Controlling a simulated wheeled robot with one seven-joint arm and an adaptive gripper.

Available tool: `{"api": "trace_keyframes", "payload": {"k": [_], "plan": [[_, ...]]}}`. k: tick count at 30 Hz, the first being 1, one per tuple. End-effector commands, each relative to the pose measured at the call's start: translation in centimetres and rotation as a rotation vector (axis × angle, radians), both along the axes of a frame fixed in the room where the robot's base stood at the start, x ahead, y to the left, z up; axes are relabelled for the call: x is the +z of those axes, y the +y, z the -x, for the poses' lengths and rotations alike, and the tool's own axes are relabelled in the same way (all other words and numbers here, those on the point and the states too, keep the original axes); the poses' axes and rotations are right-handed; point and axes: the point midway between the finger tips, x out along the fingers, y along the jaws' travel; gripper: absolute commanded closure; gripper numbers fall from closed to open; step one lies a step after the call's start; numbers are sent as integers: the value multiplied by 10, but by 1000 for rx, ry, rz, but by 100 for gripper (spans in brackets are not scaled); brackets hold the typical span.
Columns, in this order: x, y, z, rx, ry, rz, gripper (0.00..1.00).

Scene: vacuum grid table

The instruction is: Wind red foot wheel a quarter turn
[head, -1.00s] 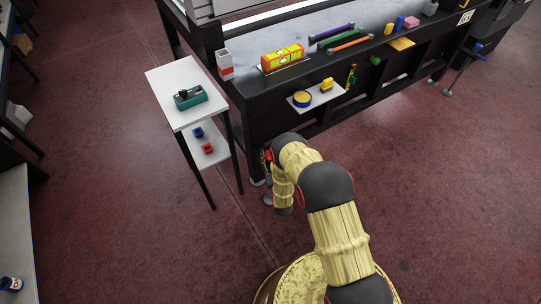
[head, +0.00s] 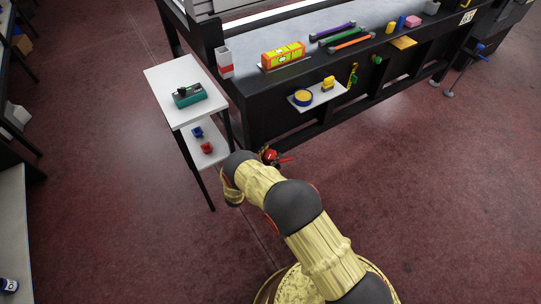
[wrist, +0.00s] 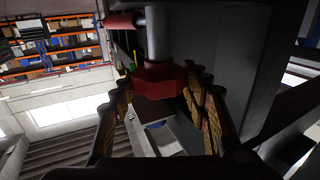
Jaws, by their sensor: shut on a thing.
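The red foot wheel (head: 269,156) shows low by the near left corner of the black table, just past the end of my arm. In the wrist view the red wheel (wrist: 158,82) is an angular red piece on a grey metal stem, with a red bar (wrist: 122,21) sticking out to the left above it. My gripper (wrist: 160,90) has one finger on each side of the wheel and is shut on it. In the head view my arm hides the gripper and the wheel's lower part.
A small white side table (head: 160,78) with a teal device (head: 188,95) stands left of the black table (head: 262,105). Its lower shelf holds a blue item (head: 197,132) and a red item (head: 207,148). A small shelf (head: 318,96) juts from the front. Open floor lies right.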

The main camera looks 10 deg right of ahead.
Motion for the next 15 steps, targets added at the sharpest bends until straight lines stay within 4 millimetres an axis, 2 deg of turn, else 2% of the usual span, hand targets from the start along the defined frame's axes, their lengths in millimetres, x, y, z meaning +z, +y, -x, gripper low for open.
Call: {"api": "trace_keyframes", "payload": {"k": [15], "plan": [[1,0,-2,-66,-3,0,79]]}}
